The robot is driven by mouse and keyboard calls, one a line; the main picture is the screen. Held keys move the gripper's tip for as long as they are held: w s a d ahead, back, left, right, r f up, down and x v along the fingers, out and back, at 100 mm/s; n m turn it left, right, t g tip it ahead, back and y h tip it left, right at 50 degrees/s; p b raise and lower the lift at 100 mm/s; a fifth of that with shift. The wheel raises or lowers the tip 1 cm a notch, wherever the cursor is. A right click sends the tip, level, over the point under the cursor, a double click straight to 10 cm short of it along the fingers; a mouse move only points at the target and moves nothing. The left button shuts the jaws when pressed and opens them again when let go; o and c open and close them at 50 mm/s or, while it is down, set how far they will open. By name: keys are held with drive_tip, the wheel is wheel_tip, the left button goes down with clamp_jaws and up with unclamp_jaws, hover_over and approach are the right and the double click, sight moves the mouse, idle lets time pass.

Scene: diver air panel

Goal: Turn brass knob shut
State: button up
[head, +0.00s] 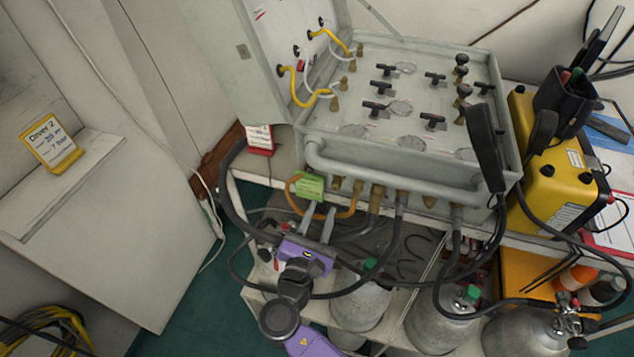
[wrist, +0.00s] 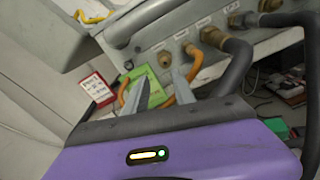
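Several brass fittings line the front face of the grey panel case (head: 480,215). I cannot tell for sure which one is the brass knob. One brass piece without a hose (head: 429,200) sits right of centre; it also seems to show in the wrist view (wrist: 250,60). Another brass fitting (wrist: 194,57) with an orange hose is nearer my gripper. My gripper (head: 320,209) is below and in front of the case's left part, close to a green tag (head: 310,185). Its two fingers stand apart with nothing between them, as the wrist view (wrist: 161,75) also shows.
An orange hose (head: 341,213) and black hoses hang around my gripper. A thick grey rail (head: 390,172) runs across the case front above the fittings. Gas cylinders (head: 360,303) stand on the shelf below. A yellow box (head: 550,185) is at right. Open floor (head: 210,295) lies at left.

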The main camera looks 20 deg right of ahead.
sight(335, 188)
drive_tip(key=shift+h, duration=0.3)
drive_tip(key=shift+s+d+p+x, duration=0.1)
drive_tip(key=shift+d+p+x, duration=0.05)
drive_tip(key=shift+x, duration=1.15)
drive_tip(key=shift+s+d+p+x, duration=0.1)
drive_tip(key=shift+d+p+x, duration=0.1)
drive_tip(key=shift+x, duration=1.1)
drive_tip(key=shift+s+d+p+x, duration=0.1)
drive_tip(key=shift+s+p+x, duration=0.05)
drive_tip(key=shift+x, duration=1.15)
drive_tip(key=shift+r, duration=0.15)
clamp_jaws()
